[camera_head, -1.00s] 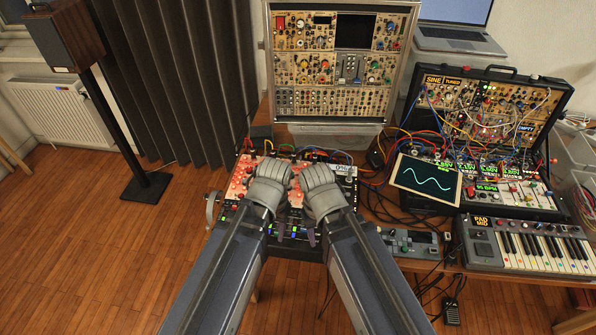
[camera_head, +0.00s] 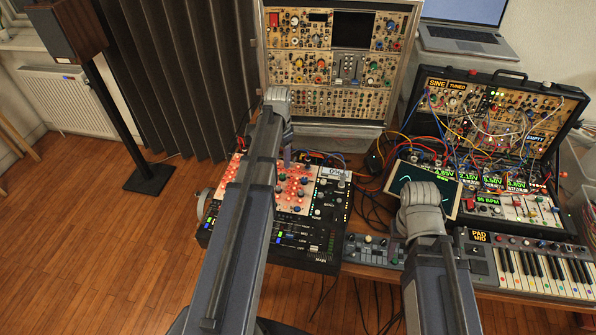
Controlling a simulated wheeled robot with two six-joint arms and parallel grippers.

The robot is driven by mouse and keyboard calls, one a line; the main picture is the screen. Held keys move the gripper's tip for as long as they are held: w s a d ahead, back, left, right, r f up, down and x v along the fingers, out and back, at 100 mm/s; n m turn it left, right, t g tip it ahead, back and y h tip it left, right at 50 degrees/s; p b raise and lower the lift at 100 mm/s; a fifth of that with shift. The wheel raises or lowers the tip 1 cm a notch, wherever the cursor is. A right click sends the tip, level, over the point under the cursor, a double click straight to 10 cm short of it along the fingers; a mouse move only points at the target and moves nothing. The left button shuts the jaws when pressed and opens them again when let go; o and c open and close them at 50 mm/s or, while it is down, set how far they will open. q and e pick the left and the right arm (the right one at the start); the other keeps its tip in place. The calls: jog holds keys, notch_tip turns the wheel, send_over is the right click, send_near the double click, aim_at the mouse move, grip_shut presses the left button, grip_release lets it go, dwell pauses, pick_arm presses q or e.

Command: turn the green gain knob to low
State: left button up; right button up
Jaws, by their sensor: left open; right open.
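The dark console (camera_head: 262,255) with an orange-pink knob panel stands on the near left of the desk. Its front strip carries small lit buttons and small labels that seem to read MID, LOW and OFF. I cannot single out the green gain knob for sure; my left arm covers part of this console. My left gripper (camera_head: 287,156) is open and empty, pointing down above the console's back edge. My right gripper (camera_head: 401,226) is open, beside the lower part of the small wave screen (camera_head: 405,172), largely hidden by its own wrist.
A tall modular rack (camera_head: 335,70) stands behind the console. On the right are a patched synth case (camera_head: 500,115), a keyboard (camera_head: 540,262) and a laptop (camera_head: 461,38). Loose cables (camera_head: 372,205) lie mid-desk. A small grey box (camera_head: 372,249) sits by the front edge.

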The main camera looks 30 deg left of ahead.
aim_at(282, 175)
pick_arm(q)
jog(key=shift+f, duration=0.15)
notch_tip(282, 175, down, 8)
jog(key=b, duration=0.8)
jog(key=shift+r, duration=0.2)
jog(key=shift+r, duration=0.1)
grip_shut()
